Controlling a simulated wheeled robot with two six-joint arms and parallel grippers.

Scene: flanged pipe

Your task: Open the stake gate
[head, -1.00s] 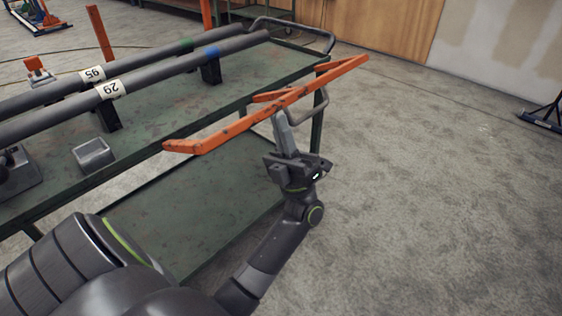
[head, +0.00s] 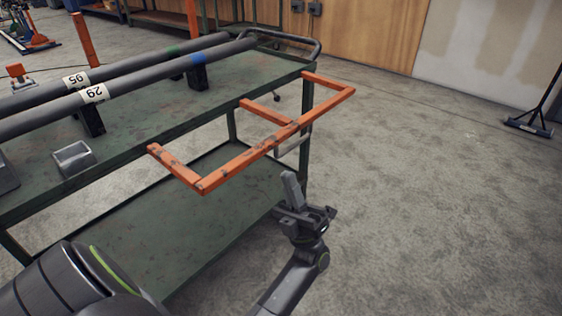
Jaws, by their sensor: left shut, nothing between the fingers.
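The stake gate is an orange, worn metal frame (head: 245,160) along the near long side of the green cart. Its long bar stands out from the cart edge, joined to it by three short arms, so the frame reaches outward over the floor. A thin grey handle (head: 292,147) hangs under the long bar, right of its middle. My left gripper (head: 290,180) is shut and empty, its fingers pointing up. In the picture it sits just below the handle, apart from it. My right gripper is not in view.
The green cart (head: 130,128) carries two long grey pipes (head: 140,85) on black supports and a small grey box (head: 73,158). A lower shelf (head: 190,225) lies beneath.

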